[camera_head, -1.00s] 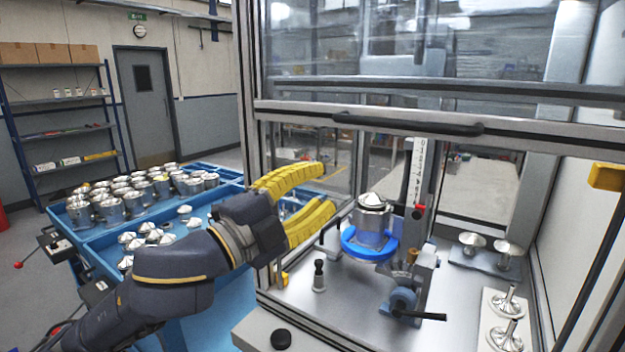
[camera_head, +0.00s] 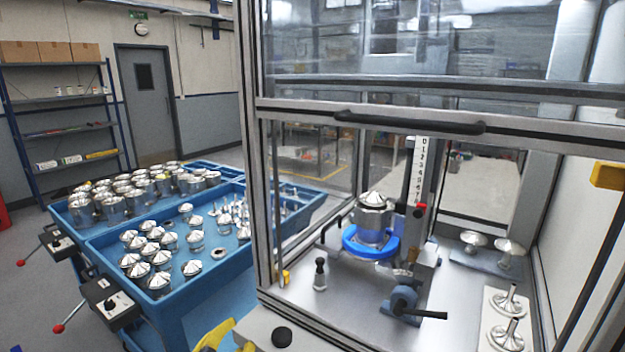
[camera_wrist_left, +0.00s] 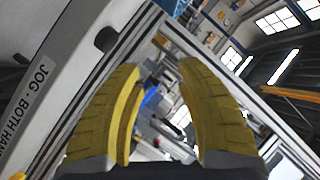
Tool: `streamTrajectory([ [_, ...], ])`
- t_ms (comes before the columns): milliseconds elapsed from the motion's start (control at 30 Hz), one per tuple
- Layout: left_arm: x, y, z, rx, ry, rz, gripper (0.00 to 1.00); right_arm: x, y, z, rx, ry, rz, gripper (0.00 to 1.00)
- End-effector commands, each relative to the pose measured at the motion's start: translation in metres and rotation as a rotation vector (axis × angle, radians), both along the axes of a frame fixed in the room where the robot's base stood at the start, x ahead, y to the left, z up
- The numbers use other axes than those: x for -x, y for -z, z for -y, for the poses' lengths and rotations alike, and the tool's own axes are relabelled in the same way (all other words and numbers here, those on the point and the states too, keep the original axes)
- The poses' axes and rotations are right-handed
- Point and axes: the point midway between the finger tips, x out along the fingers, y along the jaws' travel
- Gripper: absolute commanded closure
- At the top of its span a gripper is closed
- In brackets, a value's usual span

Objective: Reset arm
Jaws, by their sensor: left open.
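My left gripper shows at the bottom edge of the head view (camera_head: 222,338), where only part of its yellow fingers is in frame. In the left wrist view its two yellow fingers (camera_wrist_left: 160,110) are spread apart with nothing between them. The gripper is outside the machine enclosure, below and left of its front. Inside the enclosure a metal housing with a cone-shaped top (camera_head: 374,215) sits upright in a blue ring fixture (camera_head: 371,243).
A blue tray cart (camera_head: 210,284) at left holds several metal housings and cone parts. The enclosure's raised door has a black handle (camera_head: 410,122). Mushroom-shaped metal parts (camera_head: 473,241) stand at right inside. A control box with a red-tipped lever (camera_head: 104,300) juts from the cart.

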Motion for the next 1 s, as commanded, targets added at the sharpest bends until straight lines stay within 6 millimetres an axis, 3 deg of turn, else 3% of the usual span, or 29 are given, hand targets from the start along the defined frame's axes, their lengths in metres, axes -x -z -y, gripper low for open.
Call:
streamTrajectory([
  [33, 0.013, 0.023, -0.010, 0.000, -0.038, -0.049, 0.64, 0.000, 0.000, 0.000, 0.000, 0.000, 0.000, 1.00],
  [200, 0.059, 0.089, -0.050, -0.025, -0.170, -0.198, 0.64, 0.000, 0.000, 0.001, 0.001, -0.001, -0.001, 1.00],
  [400, 0.123, 0.151, -0.092, -0.076, -0.310, -0.357, 0.64, 0.000, 0.000, 0.001, 0.001, -0.001, -0.001, 1.00],
  [600, 0.172, 0.183, -0.119, -0.120, -0.393, -0.459, 0.64, 0.000, 0.000, 0.001, 0.001, -0.001, -0.001, 1.00],
  [900, 0.233, 0.212, -0.149, -0.182, -0.489, -0.577, 0.64, 0.000, 0.000, 0.001, 0.001, -0.001, -0.001, 1.00],
  [1000, 0.228, 0.234, -0.144, -0.172, -0.476, -0.596, 0.64, 0.000, 0.000, 0.001, 0.001, -0.001, -0.001, 1.00],
])
